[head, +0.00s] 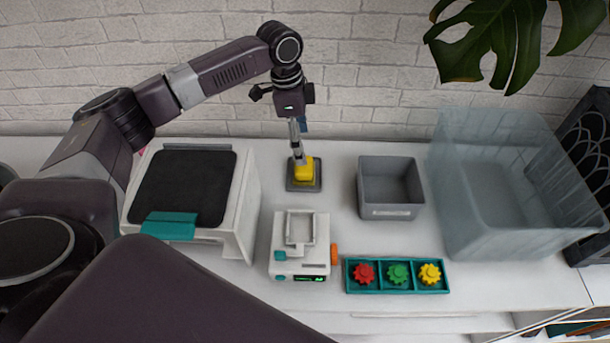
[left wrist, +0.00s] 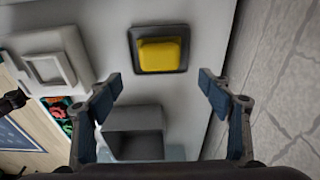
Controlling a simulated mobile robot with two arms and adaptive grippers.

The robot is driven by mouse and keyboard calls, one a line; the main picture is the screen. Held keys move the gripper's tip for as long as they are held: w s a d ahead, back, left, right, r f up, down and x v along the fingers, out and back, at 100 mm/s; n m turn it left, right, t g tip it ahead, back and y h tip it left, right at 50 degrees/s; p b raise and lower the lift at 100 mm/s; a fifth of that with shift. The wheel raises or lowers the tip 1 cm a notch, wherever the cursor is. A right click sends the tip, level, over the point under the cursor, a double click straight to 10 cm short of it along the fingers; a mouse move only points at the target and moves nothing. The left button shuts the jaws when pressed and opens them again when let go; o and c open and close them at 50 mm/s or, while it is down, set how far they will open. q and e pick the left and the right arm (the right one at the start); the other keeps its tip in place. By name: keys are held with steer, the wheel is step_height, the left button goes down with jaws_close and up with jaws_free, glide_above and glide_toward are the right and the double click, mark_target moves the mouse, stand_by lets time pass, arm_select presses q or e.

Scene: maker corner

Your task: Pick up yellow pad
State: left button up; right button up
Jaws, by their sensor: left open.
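The yellow pad (head: 304,169) sits in a dark square tray (head: 304,187) on the white table, behind the small white device. In the left wrist view, the yellow pad (left wrist: 160,56) lies in its dark tray (left wrist: 134,47), beyond the fingertips. My left gripper (head: 297,150) points down above the pad and partly covers it in the head view. In the left wrist view, my left gripper (left wrist: 160,82) is open with nothing between its fingers. I cannot tell the exact gap to the pad. My right gripper is not in view.
A grey bin (head: 391,212) and a large clear tub (head: 442,205) stand to the right. A white device (head: 300,262) and a teal tray (head: 398,291) with red, green and yellow gears are in front. A black-topped white machine (head: 185,187) stands left. A brick wall (head: 390,60) is behind.

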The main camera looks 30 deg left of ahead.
mark_target(304, 169)
arm_select(q)
steer(key=shift+f, duration=0.9)
steer(key=shift+d+f, duration=0.1)
steer(key=shift+f, duration=0.4)
step_height(304, 169, down, 4)
steer(key=shift+f+p, duration=0.2)
steer(key=shift+p, duration=0.65)
steer(key=shift+w+d+f, duration=0.1)
steer(key=shift+f, duration=0.5)
steer(key=c, duration=1.2)
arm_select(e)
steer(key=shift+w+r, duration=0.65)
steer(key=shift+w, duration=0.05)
